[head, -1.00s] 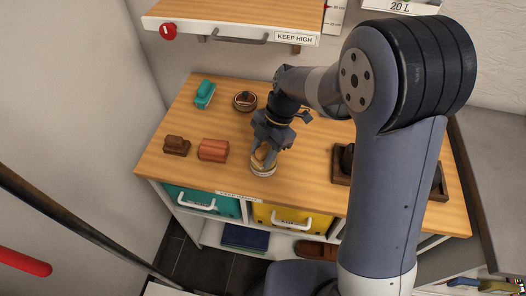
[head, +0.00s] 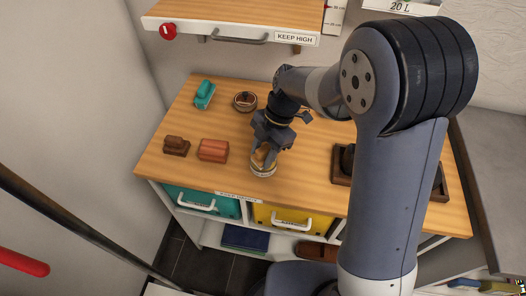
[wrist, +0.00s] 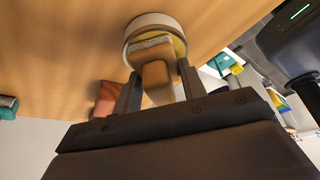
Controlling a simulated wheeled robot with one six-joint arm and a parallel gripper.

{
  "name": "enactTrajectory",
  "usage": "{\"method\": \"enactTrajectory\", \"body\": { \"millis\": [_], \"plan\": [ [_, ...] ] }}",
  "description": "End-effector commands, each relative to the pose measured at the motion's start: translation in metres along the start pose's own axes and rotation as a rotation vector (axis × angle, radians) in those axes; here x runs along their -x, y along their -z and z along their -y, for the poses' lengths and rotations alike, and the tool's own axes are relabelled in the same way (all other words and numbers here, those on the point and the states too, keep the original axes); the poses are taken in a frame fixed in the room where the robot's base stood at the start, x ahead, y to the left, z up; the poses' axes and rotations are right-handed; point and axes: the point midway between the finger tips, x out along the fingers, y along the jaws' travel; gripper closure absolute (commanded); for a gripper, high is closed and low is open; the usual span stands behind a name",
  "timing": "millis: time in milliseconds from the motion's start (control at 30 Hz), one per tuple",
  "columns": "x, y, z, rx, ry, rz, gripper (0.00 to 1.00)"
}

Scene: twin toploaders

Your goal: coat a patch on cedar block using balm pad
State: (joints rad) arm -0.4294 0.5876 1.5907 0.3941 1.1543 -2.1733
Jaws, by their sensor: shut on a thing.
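My gripper (head: 265,150) is shut on the balm pad, a tan wooden handle (wrist: 155,75) with a grey pad face (wrist: 150,42). In the wrist view the pad's end is at the mouth of a round white tin (wrist: 157,22) with yellowish contents. In the head view the tin (head: 263,170) stands near the table's front edge, under my gripper. I cannot tell whether the pad touches the contents. The reddish cedar block (head: 213,150) lies left of the tin, apart from it. It partly shows in the wrist view (wrist: 107,98).
A dark brown block-like item (head: 176,146) sits left of the cedar block. A teal brush-like item (head: 204,94) and a round brown tin (head: 245,101) are farther back. A dark tray (head: 340,178) lies right, partly behind my arm. A shelf (head: 235,22) overhangs the back.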

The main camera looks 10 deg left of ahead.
Motion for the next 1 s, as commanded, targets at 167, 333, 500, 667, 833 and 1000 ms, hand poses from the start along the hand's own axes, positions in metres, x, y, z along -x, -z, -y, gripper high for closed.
{"method": "enactTrajectory", "body": {
  "millis": [167,333,500,667,833,1000],
  "plan": [
    [0.009,0.004,0.001,-0.001,0.003,0.000,0.79],
    [0.023,0.009,0.000,0.000,0.002,0.000,0.79],
    [0.036,0.015,0.000,0.000,0.001,0.000,0.79],
    [0.048,0.020,0.000,0.001,0.001,0.000,0.79],
    [0.060,0.025,0.000,0.000,0.001,0.000,0.79],
    [0.065,0.027,0.000,0.000,0.002,0.000,0.79]
  ]
}}
